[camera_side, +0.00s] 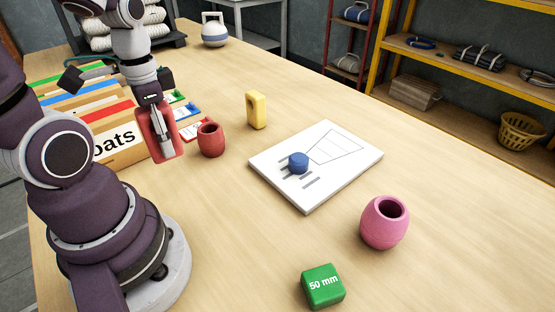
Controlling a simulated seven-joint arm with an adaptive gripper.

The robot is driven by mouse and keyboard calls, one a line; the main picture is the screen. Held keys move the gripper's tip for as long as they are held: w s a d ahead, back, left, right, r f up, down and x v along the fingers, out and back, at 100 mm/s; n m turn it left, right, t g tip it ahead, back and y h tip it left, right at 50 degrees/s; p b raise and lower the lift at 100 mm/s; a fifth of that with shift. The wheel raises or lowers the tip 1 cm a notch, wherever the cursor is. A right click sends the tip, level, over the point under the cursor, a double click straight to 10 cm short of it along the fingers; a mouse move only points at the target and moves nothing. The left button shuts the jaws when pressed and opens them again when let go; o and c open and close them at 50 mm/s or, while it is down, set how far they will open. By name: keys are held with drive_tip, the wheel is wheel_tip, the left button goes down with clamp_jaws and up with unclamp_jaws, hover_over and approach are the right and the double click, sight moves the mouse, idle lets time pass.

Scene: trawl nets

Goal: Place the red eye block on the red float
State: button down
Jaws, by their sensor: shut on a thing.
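The red eye block (177,141) is at the left, a rounded red slab standing upright in my gripper (163,146). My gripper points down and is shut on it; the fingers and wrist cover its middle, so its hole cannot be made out. The red float (211,141) is a barrel shape with an open top. It stands upright on the table just right of the block, and nothing shows on it. Whether the block's lower edge touches the table is unclear.
A file box (122,150) with coloured dividers stands behind my gripper. A yellow eye block (256,111) is right of the float. A white board (345,150) bears a blue cylinder (298,163). A pink float (384,226) and green cube (323,287) stand nearer the front.

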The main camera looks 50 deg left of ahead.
drive_tip(key=shift+s+a+n, duration=0.3)
drive_tip(key=shift+n, duration=0.1)
hover_over(209, 128)
drive_tip(key=shift+s+f, duration=0.15)
drive_tip(key=shift+f, duration=2.35)
drive_tip(key=shift+f, duration=0.1)
drive_tip(key=c, duration=0.7)
unclamp_jaws()
